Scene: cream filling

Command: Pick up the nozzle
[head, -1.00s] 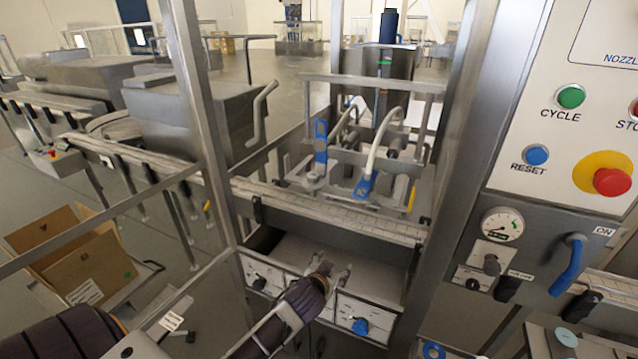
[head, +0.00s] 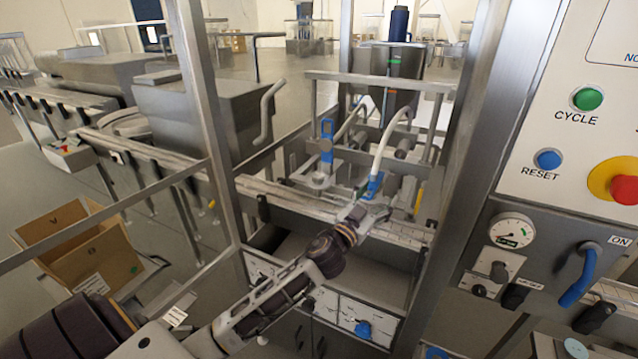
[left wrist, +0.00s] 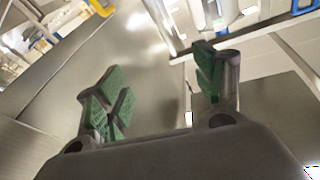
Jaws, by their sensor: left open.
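A blue-ended nozzle (head: 374,187) on a white curved hose is in the filling frame, in the middle of the head view. A second blue fitting (head: 327,140) stands upright to its left. My left gripper (head: 369,210) is open, just below and in front of the nearer nozzle in the head view. I cannot tell whether it touches the nozzle. In the left wrist view, the green-padded fingers (left wrist: 160,85) are spread with nothing between them. My right gripper is not in view.
A metal conveyor rail (head: 290,200) runs across the frame below the nozzles. Upright steel posts (head: 208,120) stand on both sides. A control panel (head: 560,130) with buttons is at the right. An open cardboard box (head: 75,250) is at the lower left.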

